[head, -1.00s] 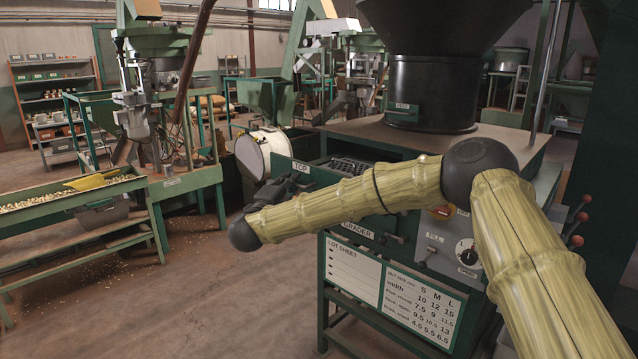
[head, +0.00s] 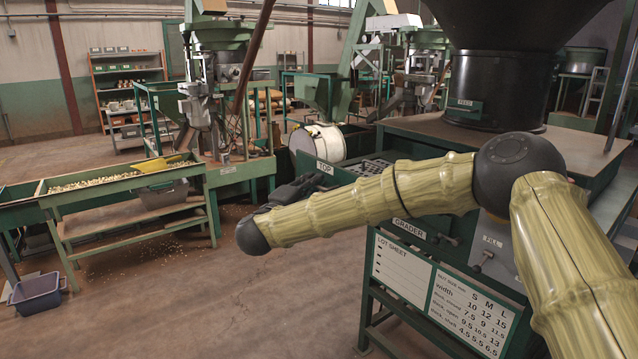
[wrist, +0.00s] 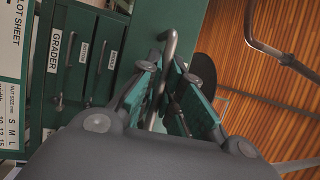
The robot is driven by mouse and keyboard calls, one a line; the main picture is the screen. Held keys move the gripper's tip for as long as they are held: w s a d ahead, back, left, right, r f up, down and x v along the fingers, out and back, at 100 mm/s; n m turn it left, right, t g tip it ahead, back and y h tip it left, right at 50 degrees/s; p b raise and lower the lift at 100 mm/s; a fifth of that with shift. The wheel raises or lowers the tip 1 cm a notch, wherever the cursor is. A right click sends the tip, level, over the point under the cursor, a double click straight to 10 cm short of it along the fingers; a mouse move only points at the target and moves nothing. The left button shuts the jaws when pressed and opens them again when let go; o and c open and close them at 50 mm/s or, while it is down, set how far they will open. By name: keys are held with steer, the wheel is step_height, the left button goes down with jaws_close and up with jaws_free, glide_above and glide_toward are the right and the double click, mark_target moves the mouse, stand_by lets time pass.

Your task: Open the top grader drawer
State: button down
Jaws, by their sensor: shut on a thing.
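The top grader drawer (head: 335,178), green with a white TOP label, sticks out from the left side of the grader. A dark perforated tray shows in its open top. My dark gripper (head: 292,190) is at the drawer's front, partly hidden by my arm. In the wrist view, my gripper (wrist: 166,70) has its green-padded fingers on either side of the grey bar handle (wrist: 171,42), shut on it. The green drawer front (wrist: 140,50) is behind the handle.
A white drum (head: 318,145) stands behind the drawer. A purple bin (head: 37,292) sits on the floor at left. The middle floor is clear.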

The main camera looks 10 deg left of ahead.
steer(key=shift+f, duration=0.1)
steer(key=c, duration=1.8)
jaws_free()
steer(key=shift+c, duration=0.2)
steer(key=v, duration=1.2)
